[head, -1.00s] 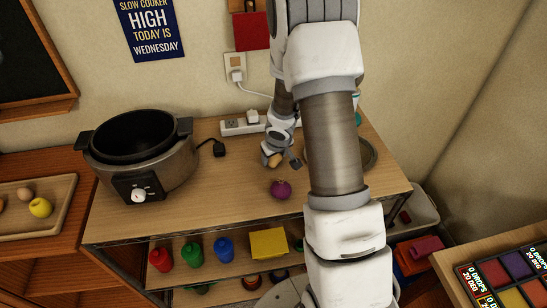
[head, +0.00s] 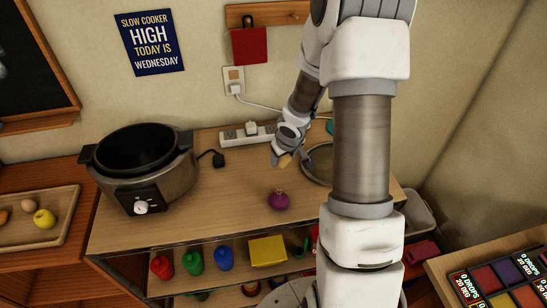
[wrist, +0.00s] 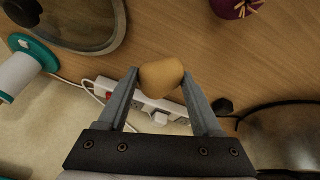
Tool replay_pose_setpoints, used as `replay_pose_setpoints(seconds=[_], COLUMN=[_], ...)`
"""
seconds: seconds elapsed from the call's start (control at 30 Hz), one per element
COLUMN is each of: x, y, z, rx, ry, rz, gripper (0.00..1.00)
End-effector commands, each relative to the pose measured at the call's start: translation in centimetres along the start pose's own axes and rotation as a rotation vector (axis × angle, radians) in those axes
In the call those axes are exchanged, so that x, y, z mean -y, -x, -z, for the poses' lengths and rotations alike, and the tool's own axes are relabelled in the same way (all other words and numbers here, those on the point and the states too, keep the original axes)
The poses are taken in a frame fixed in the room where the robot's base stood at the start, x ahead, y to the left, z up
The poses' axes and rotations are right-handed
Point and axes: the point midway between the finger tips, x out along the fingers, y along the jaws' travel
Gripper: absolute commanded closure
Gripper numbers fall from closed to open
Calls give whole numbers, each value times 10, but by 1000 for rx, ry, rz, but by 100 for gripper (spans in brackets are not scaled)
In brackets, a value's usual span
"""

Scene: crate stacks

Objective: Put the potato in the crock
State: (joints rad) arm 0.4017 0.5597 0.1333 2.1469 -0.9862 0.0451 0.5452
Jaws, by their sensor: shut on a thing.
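My gripper (wrist: 160,82) is shut on the potato (wrist: 162,78), a tan, rounded thing between the two fingers in the wrist view. In the head view the potato (head: 285,160) shows small below my gripper (head: 282,155), above the table near the power strip. The crock is the black pot of the slow cooker (head: 150,180), at the left of the table. It is open at the top, and its inside looks dark and empty from here. My gripper is to the right of the crock, apart from it.
A purple onion (head: 278,200) lies on the table in front of my gripper. A power strip (head: 247,134) is at the back wall, and a round lid (head: 316,165) lies right of my gripper. A wooden tray (head: 65,232) is at the far left. The tabletop between crock and onion is clear.

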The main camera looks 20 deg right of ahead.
Motion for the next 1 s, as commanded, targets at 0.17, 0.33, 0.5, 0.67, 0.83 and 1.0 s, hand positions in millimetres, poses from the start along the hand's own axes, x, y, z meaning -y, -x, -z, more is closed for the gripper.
replay_pose_setpoints(seconds=[0.17, 0.33, 0.5, 0.67, 0.83, 1.0], x=[-24, -41, -53, -60, -63, -63], y=[25, 42, 53, 59, 61, 61], z=[-13, -23, -32, -36, -39, -39], rx=[0, -2, -1, -1, -1, -2], ry=[-5, -4, -3, -1, 1, 2], rz=[-1, -1, 0, 0, 0, 0], gripper=[100, 100, 100, 100, 100, 100])
